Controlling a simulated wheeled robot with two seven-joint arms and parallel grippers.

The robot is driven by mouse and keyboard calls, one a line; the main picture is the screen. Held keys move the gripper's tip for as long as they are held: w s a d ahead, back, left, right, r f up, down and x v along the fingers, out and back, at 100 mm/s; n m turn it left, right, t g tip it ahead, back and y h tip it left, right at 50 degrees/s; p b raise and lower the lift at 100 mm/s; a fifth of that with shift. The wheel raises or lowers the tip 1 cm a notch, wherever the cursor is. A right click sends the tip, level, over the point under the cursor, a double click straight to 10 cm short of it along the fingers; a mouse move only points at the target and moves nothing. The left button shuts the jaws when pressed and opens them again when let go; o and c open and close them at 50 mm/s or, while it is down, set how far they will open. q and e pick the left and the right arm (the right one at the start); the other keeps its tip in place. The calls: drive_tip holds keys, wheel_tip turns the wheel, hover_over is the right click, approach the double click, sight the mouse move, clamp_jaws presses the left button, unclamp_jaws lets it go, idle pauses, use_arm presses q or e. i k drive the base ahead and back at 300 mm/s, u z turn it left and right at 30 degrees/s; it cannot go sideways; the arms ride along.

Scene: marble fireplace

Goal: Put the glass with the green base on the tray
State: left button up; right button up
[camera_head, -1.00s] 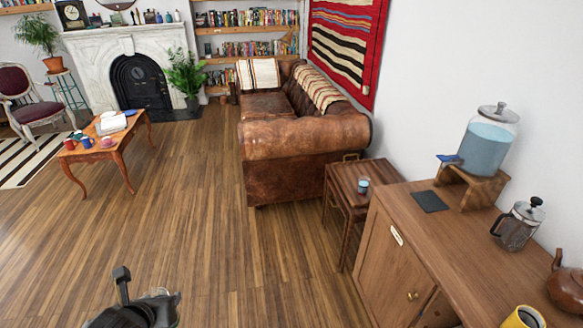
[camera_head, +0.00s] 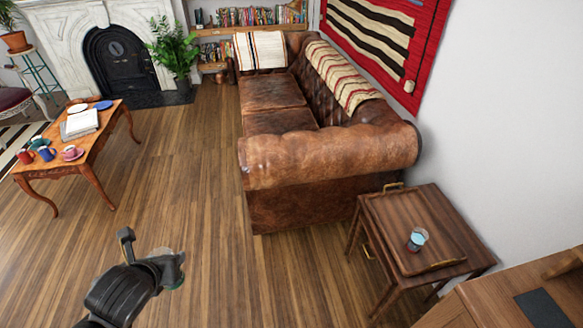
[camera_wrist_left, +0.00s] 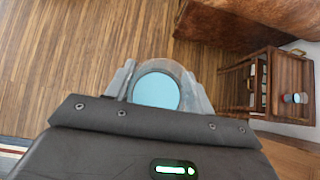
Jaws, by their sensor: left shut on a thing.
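My left gripper (camera_head: 152,272) is shut on a clear glass (camera_head: 170,268) and holds it above the floor. A little green shows at the glass's lower edge. In the left wrist view the glass (camera_wrist_left: 155,91) is seen from above between the fingers (camera_wrist_left: 158,100), with pale blue inside. The wooden tray (camera_head: 398,222), with metal handles, lies on the small side table beside the sofa. Another glass (camera_head: 418,240) with light blue contents stands on the tray. The gripper is left of the tray and apart from it. My right gripper is not in view.
The side table (camera_head: 482,258) stands between the leather sofa (camera_head: 325,155) and a wooden cabinet (camera_head: 480,305). A coffee table (camera_head: 105,125) with cups and books is at the left. The floor (camera_head: 215,225) between is clear. The tray has bare room around its glass.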

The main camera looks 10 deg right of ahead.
sight(392, 213)
drive_tip(key=i, duration=1.05)
drive_tip(key=z, duration=3)
